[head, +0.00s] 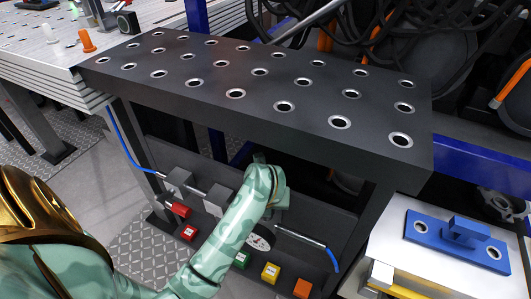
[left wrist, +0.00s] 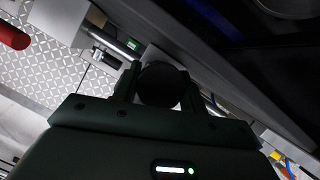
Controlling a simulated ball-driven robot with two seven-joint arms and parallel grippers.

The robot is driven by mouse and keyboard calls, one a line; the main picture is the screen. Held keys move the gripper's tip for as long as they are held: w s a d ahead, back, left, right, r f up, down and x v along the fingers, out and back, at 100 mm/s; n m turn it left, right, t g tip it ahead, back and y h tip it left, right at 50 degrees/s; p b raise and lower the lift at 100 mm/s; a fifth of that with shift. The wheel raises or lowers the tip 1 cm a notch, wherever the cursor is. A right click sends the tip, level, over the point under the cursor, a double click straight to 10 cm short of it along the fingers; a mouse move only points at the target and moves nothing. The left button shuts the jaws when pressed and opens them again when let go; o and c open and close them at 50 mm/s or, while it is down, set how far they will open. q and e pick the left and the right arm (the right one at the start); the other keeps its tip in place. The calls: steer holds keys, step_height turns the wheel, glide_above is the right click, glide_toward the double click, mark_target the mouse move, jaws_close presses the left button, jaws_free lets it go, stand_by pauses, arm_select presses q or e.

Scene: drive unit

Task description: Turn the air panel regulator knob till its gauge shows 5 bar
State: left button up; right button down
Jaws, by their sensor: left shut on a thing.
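The air panel (head: 325,222) hangs under the dark table, with a round white gauge (head: 258,242) partly covered by my left arm. The gauge's needle is too small to read. The dark round regulator knob (left wrist: 162,78) shows in the left wrist view. My left gripper (left wrist: 160,92) is shut on it, one finger on each side. In the head view my left forearm and wrist hide the knob and the fingers. My right gripper is in neither view.
The table (head: 255,85) with round holes overhangs the panel. A red valve handle (head: 180,210), coloured blocks (head: 270,272) and a pipe with a blue hose (head: 305,238) lie around my arm. A blue fixture (head: 458,240) sits at right.

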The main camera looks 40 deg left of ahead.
arm_select(q)
steer(key=o, duration=1)
steer(key=p+v, duration=0.4)
steer(key=v, duration=0.3)
steer(key=shift+s+d+r, duration=0.1)
steer(key=shift+r, duration=0.1)
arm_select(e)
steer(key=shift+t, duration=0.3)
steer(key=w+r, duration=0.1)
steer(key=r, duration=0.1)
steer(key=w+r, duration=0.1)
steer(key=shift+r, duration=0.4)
